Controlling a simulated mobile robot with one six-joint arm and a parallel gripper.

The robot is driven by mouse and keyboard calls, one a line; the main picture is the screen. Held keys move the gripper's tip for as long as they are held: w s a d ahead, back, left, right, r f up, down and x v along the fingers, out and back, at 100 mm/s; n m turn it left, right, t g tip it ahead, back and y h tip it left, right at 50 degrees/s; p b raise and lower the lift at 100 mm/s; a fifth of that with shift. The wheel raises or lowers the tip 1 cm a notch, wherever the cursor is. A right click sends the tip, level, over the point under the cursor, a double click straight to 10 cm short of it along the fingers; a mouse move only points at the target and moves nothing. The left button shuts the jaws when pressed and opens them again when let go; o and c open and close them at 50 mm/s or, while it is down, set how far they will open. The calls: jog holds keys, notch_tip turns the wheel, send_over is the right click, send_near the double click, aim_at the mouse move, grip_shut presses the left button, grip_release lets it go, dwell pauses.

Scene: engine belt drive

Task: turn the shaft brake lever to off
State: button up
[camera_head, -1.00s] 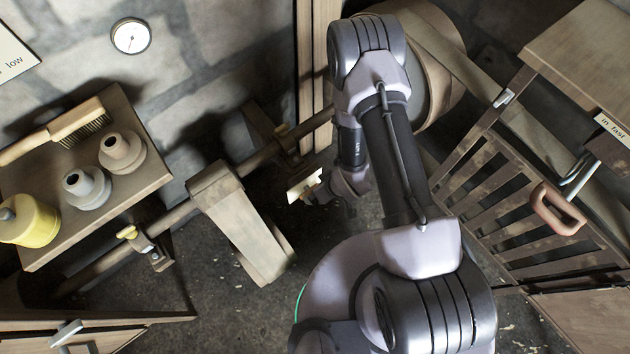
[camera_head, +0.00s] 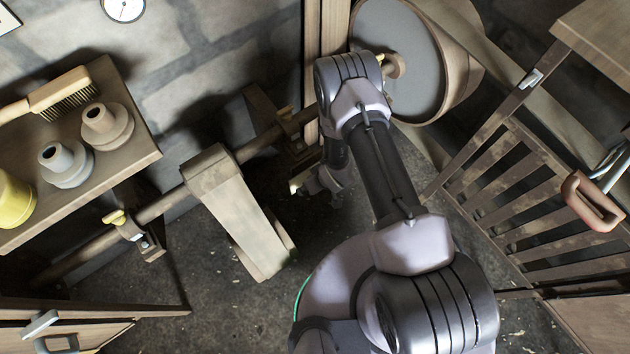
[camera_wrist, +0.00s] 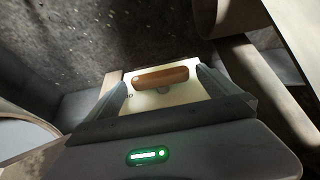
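In the wrist view a rounded orange-brown handle (camera_wrist: 160,77), which looks like the brake lever's grip, lies across a cream plate (camera_wrist: 150,98). Part of a dark letter shows at the plate's left edge; the rest of any marking is hidden. My gripper (camera_wrist: 161,80) is open, with one finger to each side of the handle and small gaps showing. I cannot tell how far the fingertips are above it. In the head view my gripper (camera_head: 318,183) is small and dark near the shaft, with a pale bit of plate (camera_head: 297,184) beside it. The lever is mostly hidden there.
A large wheel (camera_head: 400,60) stands behind my arm. A slatted gate (camera_head: 520,190) is on the right. A shelf (camera_head: 140,160) with pulleys and a brush is on the left. Floor shows between.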

jog(key=c, duration=1.3)
jog(key=shift+o, duration=0.2)
jog(key=shift+s, duration=0.1)
jog(key=h, duration=0.1)
jog(key=t+h, duration=0.1)
jog(key=shift+s+a+n+t+h, duration=0.15)
jog(key=shift+a+n+t+h, duration=0.15)
jog(key=shift+a+n, duration=0.1)
jog(key=t+h, duration=0.2)
jog(key=n+h, duration=0.1)
jog(key=shift+s+a+f+t, duration=0.25)
jog(key=shift+a+f+t, duration=0.05)
jog(key=shift+t, duration=0.1)
jog(key=shift+s+a+f+n+t+h, duration=0.1)
jog(key=shift+f+n+t+h, duration=0.15)
jog(key=shift+t+h, duration=0.55)
jog(key=shift+s+a+f+n+t+h, duration=0.15)
jog(key=shift+n+t+h, duration=0.15)
jog(key=shift+t+h, duration=0.5)
jog(key=shift+w+f+n+t+h, duration=0.1)
jog(key=shift+f+n+t+h, duration=0.15)
jog(key=shift+t+h, duration=0.55)
jog(key=shift+h, duration=0.3)
